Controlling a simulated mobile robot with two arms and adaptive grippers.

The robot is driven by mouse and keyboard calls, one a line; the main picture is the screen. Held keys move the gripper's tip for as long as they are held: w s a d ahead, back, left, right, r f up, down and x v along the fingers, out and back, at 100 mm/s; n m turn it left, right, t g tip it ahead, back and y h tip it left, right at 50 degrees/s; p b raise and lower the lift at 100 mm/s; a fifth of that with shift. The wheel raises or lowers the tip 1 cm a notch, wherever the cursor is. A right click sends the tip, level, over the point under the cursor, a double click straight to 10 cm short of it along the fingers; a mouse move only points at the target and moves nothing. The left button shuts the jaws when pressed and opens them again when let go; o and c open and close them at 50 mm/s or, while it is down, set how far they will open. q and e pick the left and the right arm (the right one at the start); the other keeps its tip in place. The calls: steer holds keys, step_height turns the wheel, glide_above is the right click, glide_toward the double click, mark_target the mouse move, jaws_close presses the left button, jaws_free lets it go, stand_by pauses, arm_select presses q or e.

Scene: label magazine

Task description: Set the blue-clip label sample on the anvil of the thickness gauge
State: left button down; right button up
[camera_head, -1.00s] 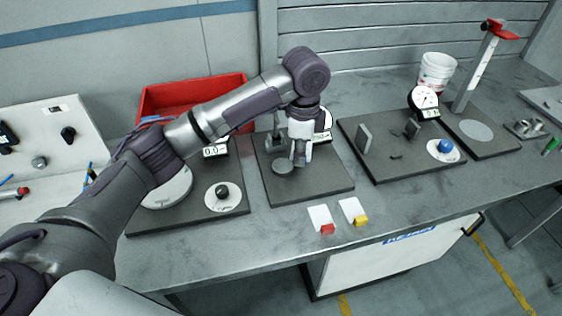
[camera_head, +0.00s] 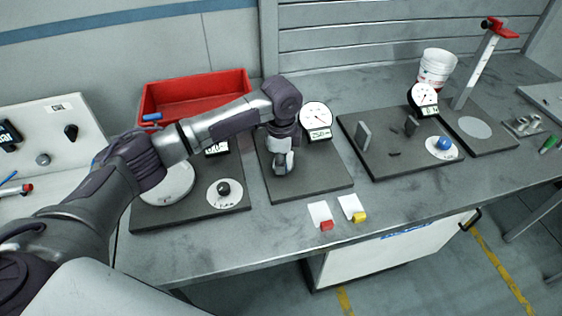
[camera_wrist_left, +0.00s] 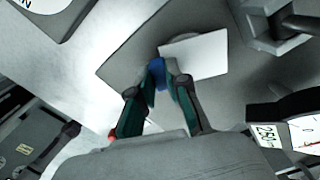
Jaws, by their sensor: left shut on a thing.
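My left gripper (camera_head: 281,170) points down over the dark base plate (camera_head: 318,181) of the thickness gauge (camera_head: 315,117), left of its round dial. In the left wrist view the gripper (camera_wrist_left: 158,78) is shut on the blue clip (camera_wrist_left: 155,70) of a white label sample (camera_wrist_left: 196,55). The white label reaches out over the grey round anvil (camera_wrist_left: 181,37), covering most of it. I cannot tell whether it touches the anvil. In the head view the gripper hides the anvil and sample. My right gripper is not in view.
A red-clip sample (camera_head: 319,212) and a yellow-clip sample (camera_head: 350,206) lie on the bench in front. A red bin (camera_head: 196,88) stands behind. A plate with a black-knobbed disc (camera_head: 223,193) is left; another instrument plate (camera_head: 408,155) is right.

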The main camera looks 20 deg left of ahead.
arm_select(q)
steer(key=c, duration=1.1)
jaws_free()
steer(key=shift+f, duration=0.15)
steer(key=shift+c, duration=0.2)
step_height(320, 180, up, 12)
steer(key=b, duration=0.2)
steer(key=shift+r, duration=0.2)
steer(key=shift+f, duration=0.1)
